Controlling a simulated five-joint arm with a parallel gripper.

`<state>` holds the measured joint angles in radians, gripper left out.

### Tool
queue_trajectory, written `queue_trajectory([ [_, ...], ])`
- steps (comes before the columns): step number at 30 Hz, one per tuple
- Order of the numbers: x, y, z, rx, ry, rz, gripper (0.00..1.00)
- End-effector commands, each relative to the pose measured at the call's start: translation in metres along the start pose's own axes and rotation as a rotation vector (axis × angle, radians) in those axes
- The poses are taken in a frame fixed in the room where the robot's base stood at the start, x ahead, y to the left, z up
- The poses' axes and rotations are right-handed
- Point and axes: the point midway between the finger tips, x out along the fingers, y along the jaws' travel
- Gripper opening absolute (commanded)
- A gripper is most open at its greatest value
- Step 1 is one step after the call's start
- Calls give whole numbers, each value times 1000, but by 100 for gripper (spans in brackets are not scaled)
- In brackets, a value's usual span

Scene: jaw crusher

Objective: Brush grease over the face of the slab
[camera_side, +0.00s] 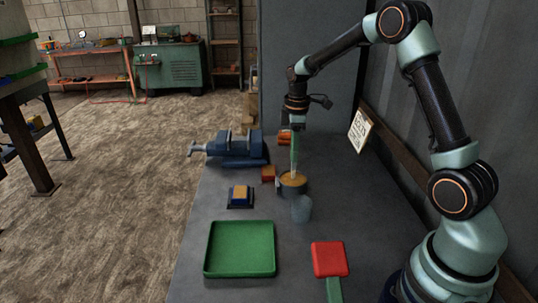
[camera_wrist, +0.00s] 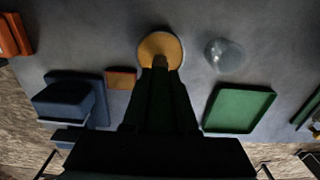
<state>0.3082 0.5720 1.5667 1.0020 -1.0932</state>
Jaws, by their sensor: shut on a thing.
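My gripper (camera_side: 297,122) points down and is shut on the green handle of a brush (camera_side: 294,150). The pale brush end reaches into a round pot of yellow-orange grease (camera_side: 293,181). In the wrist view the brush tip (camera_wrist: 160,63) overlaps the near part of the grease surface (camera_wrist: 160,44); how deep it sits is hidden. My gripper is above the pot, away from that block.
A blue vise (camera_side: 237,146) stands behind left, with a small red block (camera_side: 268,173) near the pot. A green tray (camera_side: 240,248) and a red paddle-like piece (camera_side: 329,259) lie nearer. The bench's left edge is open.

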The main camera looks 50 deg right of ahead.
Motion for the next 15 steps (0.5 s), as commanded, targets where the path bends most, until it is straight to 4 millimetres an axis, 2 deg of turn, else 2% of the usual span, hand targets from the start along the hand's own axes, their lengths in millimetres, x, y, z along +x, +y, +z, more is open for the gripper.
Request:
queue_trajectory([
  [15, 6, 0, 0, 0, -1, -1, 0],
])
